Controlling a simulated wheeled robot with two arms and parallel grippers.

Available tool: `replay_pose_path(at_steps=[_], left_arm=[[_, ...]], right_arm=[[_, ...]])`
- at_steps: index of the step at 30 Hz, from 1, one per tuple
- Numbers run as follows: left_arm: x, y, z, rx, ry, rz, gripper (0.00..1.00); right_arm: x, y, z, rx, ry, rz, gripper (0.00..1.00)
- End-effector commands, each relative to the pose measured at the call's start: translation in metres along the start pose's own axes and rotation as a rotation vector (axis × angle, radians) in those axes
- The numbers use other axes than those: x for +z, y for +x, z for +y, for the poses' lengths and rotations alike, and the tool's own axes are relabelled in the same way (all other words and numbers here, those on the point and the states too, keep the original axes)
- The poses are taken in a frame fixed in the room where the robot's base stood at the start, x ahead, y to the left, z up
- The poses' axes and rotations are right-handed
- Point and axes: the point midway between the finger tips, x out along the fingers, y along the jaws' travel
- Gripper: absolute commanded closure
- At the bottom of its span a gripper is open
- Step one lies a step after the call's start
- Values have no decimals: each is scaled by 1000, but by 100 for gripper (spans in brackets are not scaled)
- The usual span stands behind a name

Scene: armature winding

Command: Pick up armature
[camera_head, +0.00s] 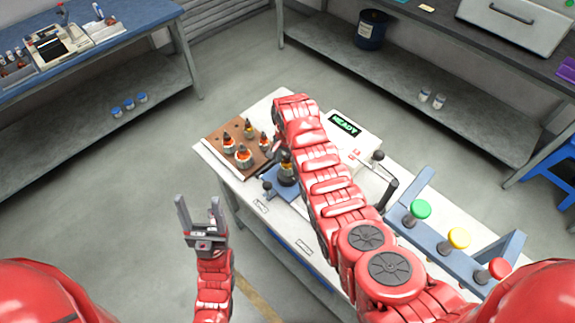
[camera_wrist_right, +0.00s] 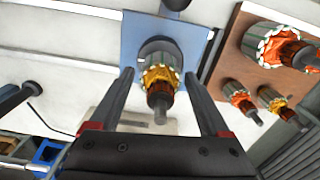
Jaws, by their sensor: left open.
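An armature with gold-orange windings (camera_wrist_right: 160,80) stands on a blue plate (camera_wrist_right: 133,32); it also shows in the head view (camera_head: 287,172), partly covered by my right arm. My right gripper (camera_wrist_right: 158,74) is open, with one finger on each side of this armature in the wrist view. I cannot tell whether the fingers touch it. In the head view my arm hides most of that gripper. Several more armatures (camera_head: 243,156) stand on a brown board (camera_head: 220,136) to the left. My left gripper (camera_head: 200,212) is open and empty, left of the table over the floor.
A white machine with a READY display (camera_head: 362,140) stands on the table behind my right arm. A blue rack (camera_head: 440,255) with green, yellow and red knobs is at the right. Workbenches stand at the back left (camera_head: 100,55) and back right (camera_head: 400,75).

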Motion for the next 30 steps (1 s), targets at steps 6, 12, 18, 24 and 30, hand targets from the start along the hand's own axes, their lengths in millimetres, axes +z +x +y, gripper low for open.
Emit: replay_pose_path(at_steps=[6, 12, 18, 24, 30], left_arm=[[0, 0, 0, 0, 0, 0, 34], [0, 0, 0, 0, 0, 0, 34], [0, 0, 0, 0, 0, 0, 34], [0, 0, 0, 0, 0, 0, 34], [1, -6, 0, 0, 0, 0, 34]], right_arm=[[0, 0, 0, 0, 0, 0, 61], [0, 0, 0, 0, 0, 0, 97], [0, 0, 0, 0, 0, 0, 100], [0, 0, 0, 0, 0, 0, 100], [-1, -5, -1, -3, 0, 2, 100]])
